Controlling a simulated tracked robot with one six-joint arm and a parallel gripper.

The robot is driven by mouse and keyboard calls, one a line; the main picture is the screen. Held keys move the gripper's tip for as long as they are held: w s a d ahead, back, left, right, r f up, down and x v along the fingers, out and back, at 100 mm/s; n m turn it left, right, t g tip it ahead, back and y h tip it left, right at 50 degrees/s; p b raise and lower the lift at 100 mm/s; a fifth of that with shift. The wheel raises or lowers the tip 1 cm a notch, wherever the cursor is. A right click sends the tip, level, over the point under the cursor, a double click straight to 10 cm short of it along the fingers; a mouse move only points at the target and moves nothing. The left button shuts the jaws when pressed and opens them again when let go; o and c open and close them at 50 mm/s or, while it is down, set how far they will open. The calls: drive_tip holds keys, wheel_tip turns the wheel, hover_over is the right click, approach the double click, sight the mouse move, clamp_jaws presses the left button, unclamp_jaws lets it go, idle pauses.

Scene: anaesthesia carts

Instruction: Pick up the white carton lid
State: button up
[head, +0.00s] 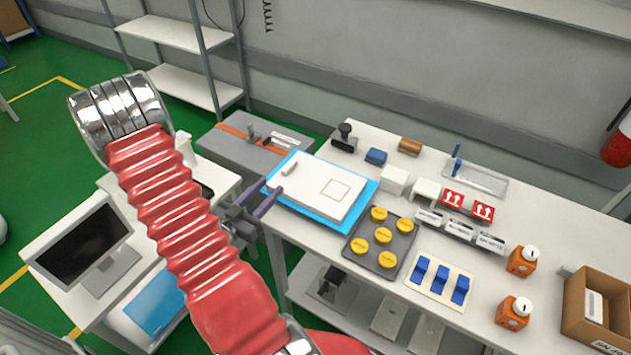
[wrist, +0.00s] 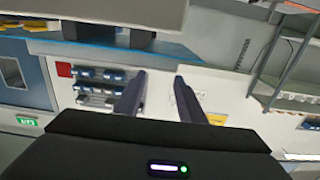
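The white carton lid appears to be the flat white slab (head: 318,190) with a red square outline and a small beige tab. It lies on a blue mat (head: 357,211) at the left end of the long bench. My gripper (head: 272,187) is at the left edge of the mat, beside the lid. Its fingers are apart with nothing between them, and the wrist view shows the same gap (wrist: 160,76). A pale slab and a blue strip cross the top of the wrist view; I cannot tell whether the fingertips touch the mat.
A grey tray with yellow caps (head: 382,244) lies right of the mat. White blocks (head: 394,180) and a black-handled stamp (head: 344,137) stand behind. A grey case (head: 240,150) is at the left. Orange bottles (head: 514,312) and a cardboard box (head: 598,310) are farther right.

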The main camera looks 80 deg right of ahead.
sight(283, 173)
drive_tip(key=shift+x, duration=2.05)
drive_tip(key=shift+s, duration=0.1)
drive_tip(key=shift+x, duration=2.7)
drive_tip(key=shift+c, duration=0.4)
clamp_jaws()
